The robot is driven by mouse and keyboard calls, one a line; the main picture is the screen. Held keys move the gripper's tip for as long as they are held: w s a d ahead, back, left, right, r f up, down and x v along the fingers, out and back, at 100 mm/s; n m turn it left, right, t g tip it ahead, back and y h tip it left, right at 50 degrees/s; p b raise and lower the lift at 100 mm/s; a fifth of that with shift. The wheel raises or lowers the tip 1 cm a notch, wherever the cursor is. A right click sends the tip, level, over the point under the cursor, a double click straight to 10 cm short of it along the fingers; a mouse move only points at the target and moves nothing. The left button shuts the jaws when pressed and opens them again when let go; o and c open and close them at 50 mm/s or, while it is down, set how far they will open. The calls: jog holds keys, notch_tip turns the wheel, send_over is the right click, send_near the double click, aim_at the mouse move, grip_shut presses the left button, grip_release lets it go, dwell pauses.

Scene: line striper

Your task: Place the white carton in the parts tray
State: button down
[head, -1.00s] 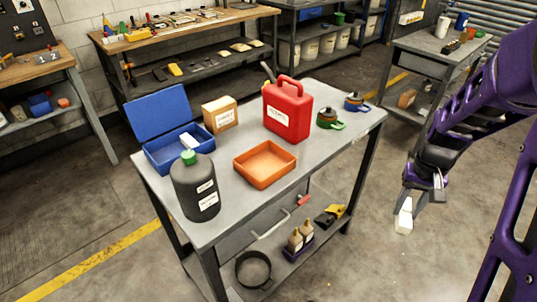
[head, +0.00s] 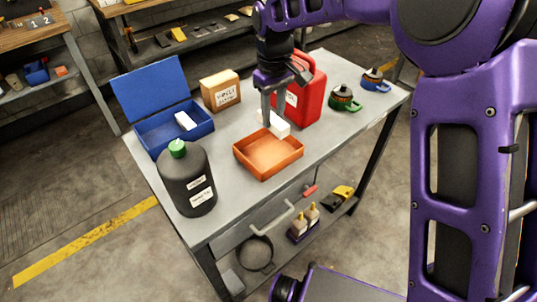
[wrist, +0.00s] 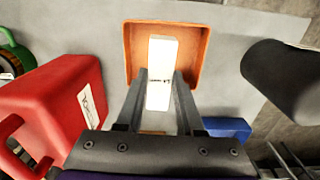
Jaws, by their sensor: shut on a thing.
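The white carton (head: 273,124) is between the fingers of my gripper (head: 269,112), which is shut on it. In the head view the carton is tilted and held at the back edge of the orange parts tray (head: 268,166). In the wrist view the carton (wrist: 161,72) lies between the two fingers (wrist: 160,100) and covers part of the orange tray (wrist: 134,62) beyond it. The tray looks empty where it shows. Whether the carton touches the tray cannot be told.
A red can (head: 306,98) stands close behind and right of my gripper. A dark bottle with a green cap (head: 187,182) stands at the front left. An open blue box (head: 172,140) holds another white item. A cardboard box (head: 220,92) stands behind. The table's front right is clear.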

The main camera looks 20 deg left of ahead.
jog(key=shift+s+a+f, duration=0.2)
jog(key=shift+a, duration=0.25)
notch_tip(320, 180, down, 9)
jog(key=shift+a+f+b, duration=0.1)
jog(key=shift+f+b, duration=0.05)
jog(key=shift+b, duration=0.2)
jog(key=shift+f, duration=0.2)
jog(key=c, duration=0.5)
grip_release()
jog(key=shift+c, duration=0.2)
jog(key=shift+r, duration=0.15)
notch_tip(320, 180, up, 12)
jog(key=shift+r+p, duration=0.1)
jog(key=shift+p, duration=0.35)
